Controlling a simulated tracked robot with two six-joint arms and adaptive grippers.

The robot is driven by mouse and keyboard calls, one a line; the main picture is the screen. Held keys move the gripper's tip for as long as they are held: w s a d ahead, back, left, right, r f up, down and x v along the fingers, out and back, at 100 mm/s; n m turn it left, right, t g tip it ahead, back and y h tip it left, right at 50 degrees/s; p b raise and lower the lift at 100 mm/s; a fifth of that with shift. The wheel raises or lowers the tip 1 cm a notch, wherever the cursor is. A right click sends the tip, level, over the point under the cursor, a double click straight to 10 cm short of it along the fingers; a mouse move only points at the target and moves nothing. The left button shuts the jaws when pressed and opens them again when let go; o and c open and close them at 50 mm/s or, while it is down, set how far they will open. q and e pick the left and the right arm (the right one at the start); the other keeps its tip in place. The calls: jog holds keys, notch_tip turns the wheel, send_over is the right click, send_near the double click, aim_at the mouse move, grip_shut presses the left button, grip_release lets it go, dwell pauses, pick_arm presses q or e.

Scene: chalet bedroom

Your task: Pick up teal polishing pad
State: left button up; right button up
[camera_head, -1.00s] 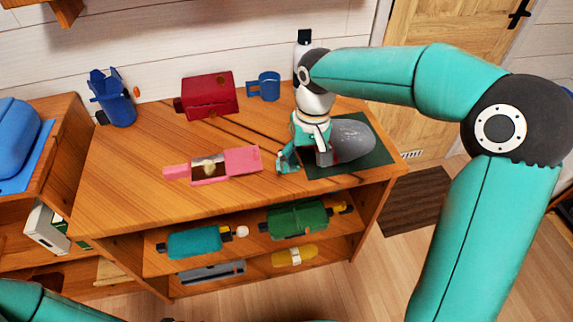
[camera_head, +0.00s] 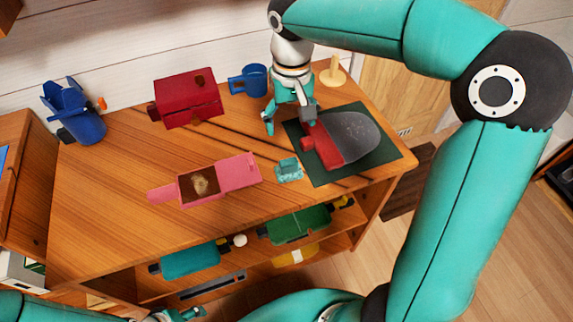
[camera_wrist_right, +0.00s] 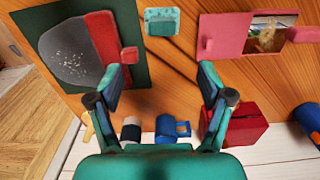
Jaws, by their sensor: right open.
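The teal polishing pad (camera_head: 289,170) is a small block lying on the wooden tabletop, between the pink open box and the dark green mat. It also shows at the top of the right wrist view (camera_wrist_right: 161,20), apart from the fingers. My right gripper (camera_head: 289,125) is open and empty above the table, behind the pad on the wall side. In the right wrist view its fingers (camera_wrist_right: 163,75) are spread wide with bare wood between them. A small part of what looks like my left gripper (camera_head: 182,314) shows at the bottom edge; its jaws are not clear.
A grey and red tool (camera_head: 350,138) lies on the dark green mat (camera_head: 372,170). The pink box (camera_head: 238,172) is left of the pad. A red box (camera_head: 187,98), blue mug (camera_head: 248,80) and blue container (camera_head: 80,125) stand behind. Bare wood shows at the table's left.

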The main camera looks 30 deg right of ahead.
send_near(289, 161)
jog(key=f, duration=0.5)
jog(key=shift+d+f, duration=0.2)
jog(key=shift+d, duration=0.05)
jog(key=shift+a+f, duration=0.15)
jog(key=shift+f, duration=1.25)
jog(key=shift+a+f, duration=0.15)
jog(key=shift+f, duration=1.2)
jog(key=c, duration=1)
jog(key=shift+c, duration=0.2)
jog(key=shift+r, duration=0.1)
notch_tip(289, 161, up, 20)
jog(key=p, duration=0.1)
